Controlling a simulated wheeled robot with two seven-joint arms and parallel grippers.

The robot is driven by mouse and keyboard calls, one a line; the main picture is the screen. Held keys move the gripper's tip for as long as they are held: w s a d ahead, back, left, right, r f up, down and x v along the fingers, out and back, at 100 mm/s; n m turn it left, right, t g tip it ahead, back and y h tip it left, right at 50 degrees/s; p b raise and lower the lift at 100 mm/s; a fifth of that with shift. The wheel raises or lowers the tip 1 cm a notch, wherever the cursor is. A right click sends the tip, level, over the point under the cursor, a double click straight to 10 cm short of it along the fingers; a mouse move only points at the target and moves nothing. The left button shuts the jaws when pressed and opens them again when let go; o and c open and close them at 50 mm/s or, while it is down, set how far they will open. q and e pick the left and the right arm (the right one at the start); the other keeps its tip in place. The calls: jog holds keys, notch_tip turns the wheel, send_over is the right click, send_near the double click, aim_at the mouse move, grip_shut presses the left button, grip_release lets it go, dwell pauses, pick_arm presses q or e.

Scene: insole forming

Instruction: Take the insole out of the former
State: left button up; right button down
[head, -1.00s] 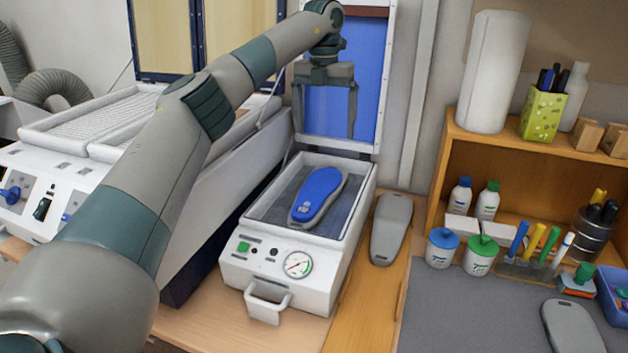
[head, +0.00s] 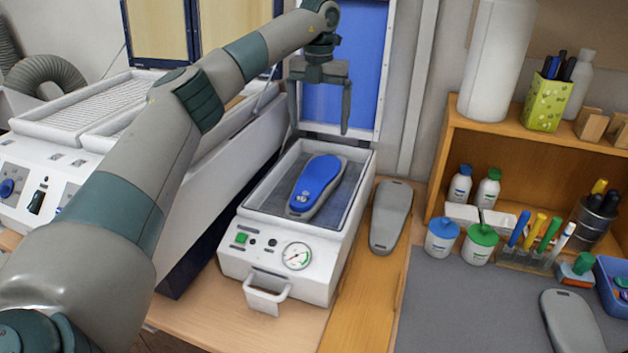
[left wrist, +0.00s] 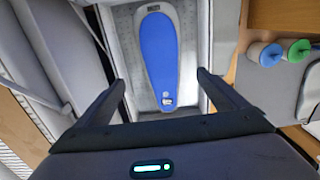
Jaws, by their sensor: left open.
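The blue insole (head: 318,176) lies on a grey last in the open former (head: 329,244), a white box with a green button, a gauge and a front handle. Its blue-lined lid (head: 367,70) stands raised at the back. My left gripper (head: 321,118) is open and empty, fingers pointing down, above the rear of the former and apart from the insole. In the left wrist view the insole (left wrist: 158,58) lies lengthwise ahead, between the two spread fingers (left wrist: 160,85). My right gripper does not show.
A grey last (head: 391,217) lies on the wood right of the former, another (head: 573,322) on the grey mat. A wooden shelf (head: 447,150) with bottles and pens stands to the right. A larger white machine (head: 60,150) stands left.

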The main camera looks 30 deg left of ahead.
pick_arm(q)
jog(key=p, duration=0.2)
send_over(319, 173)
notch_tip(319, 173, down, 7)
jog(key=shift+s+a+f, duration=0.1)
jog(key=shift+a, duration=0.05)
jog(key=shift+f, duration=0.55)
jog(key=shift+f+p, duration=0.6)
jog(key=shift+p, duration=0.4)
notch_tip(319, 173, down, 3)
jog(key=shift+r+p, duration=0.1)
jog(key=shift+p, duration=0.75)
jog(key=shift+f, duration=0.6)
